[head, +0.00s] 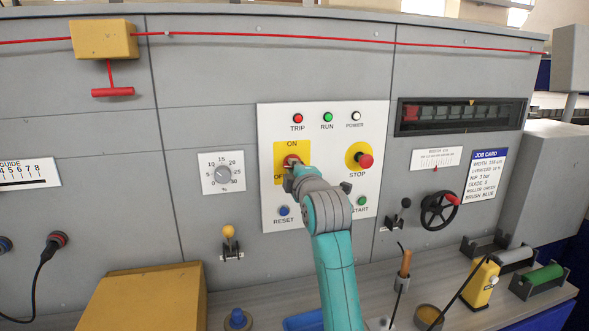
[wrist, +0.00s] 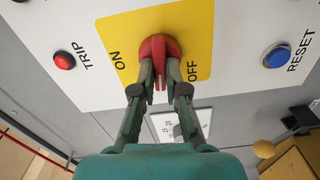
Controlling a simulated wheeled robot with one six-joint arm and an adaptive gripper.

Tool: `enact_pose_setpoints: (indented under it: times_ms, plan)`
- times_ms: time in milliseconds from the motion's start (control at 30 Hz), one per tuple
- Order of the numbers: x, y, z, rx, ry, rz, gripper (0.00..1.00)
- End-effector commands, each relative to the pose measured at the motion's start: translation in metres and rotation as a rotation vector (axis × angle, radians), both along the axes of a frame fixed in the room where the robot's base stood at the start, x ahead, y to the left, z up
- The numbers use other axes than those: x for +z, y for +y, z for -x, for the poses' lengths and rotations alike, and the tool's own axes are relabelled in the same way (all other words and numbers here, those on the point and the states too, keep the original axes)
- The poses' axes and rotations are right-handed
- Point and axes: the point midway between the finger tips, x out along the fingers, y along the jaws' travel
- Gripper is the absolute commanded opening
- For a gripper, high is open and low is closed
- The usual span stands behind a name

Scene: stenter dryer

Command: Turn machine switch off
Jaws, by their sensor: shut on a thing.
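The machine switch is a red rotary knob on a yellow plate (head: 281,149), with ON above it and OFF at its lower left in the head view. In the wrist view the red knob (wrist: 158,47) shows clearly, its grip ridge pointing down the picture, between the ON and OFF labels. My gripper (wrist: 159,88) is shut on the knob, one finger on each side of the ridge. In the head view my gripper (head: 296,171) covers much of the knob and part of the OFF label.
On the same white panel are a red STOP button (head: 365,160), a blue RESET button (head: 284,211), a green START button (head: 361,201) and indicator lamps above. A dial (head: 223,174) is at the left. A yellow-knobbed lever (head: 229,232) stands below it.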

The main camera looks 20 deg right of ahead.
Motion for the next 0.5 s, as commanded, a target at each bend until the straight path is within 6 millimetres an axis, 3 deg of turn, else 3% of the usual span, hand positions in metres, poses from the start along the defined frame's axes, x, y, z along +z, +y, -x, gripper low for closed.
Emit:
enact_pose_setpoints:
  times_ms: [500]
  plan:
    - [-0.0025, 0.0005, -0.0002, 0.0, 0.003, 0.155, 0.0]
